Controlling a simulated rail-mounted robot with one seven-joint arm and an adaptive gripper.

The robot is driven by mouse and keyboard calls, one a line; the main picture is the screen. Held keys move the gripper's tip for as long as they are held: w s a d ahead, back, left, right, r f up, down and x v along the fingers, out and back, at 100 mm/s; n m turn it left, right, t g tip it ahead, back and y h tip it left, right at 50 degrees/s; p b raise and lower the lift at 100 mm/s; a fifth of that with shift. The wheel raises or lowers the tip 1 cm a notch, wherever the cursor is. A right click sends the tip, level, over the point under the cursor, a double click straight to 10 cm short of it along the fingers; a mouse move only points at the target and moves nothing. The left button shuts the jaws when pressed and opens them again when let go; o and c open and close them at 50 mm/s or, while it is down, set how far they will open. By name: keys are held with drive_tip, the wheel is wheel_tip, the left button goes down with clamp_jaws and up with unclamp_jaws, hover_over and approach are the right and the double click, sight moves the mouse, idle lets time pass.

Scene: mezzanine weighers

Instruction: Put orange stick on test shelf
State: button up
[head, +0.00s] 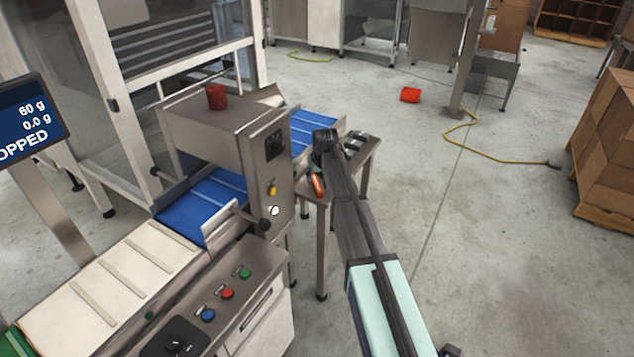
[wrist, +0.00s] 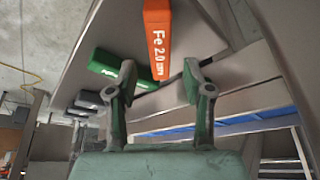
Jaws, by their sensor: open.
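The orange stick (wrist: 158,36), marked "Fe 2.0 mm", lies on a grey metal shelf (wrist: 213,27) in the wrist view. It also shows in the head view (head: 318,185), just left of my arm, near the edge of the small steel shelf (head: 368,160). My gripper (wrist: 160,76) is open. Its two fingertips are apart, one on each side of the stick's near end, with gaps visible; I cannot tell the height between them and the shelf. In the head view my arm hides part of the shelf and the fingers.
A green stick (wrist: 118,68) lies just left of the orange one, close to the left finger. Dark sticks (wrist: 88,100) lie farther left. In the head view, the steel weigher housing (head: 220,135) and blue conveyor belt (head: 205,205) stand left of the shelf. Open floor lies right.

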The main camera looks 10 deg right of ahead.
drive_tip(key=v, duration=0.8)
drive_tip(key=shift+r, duration=0.15)
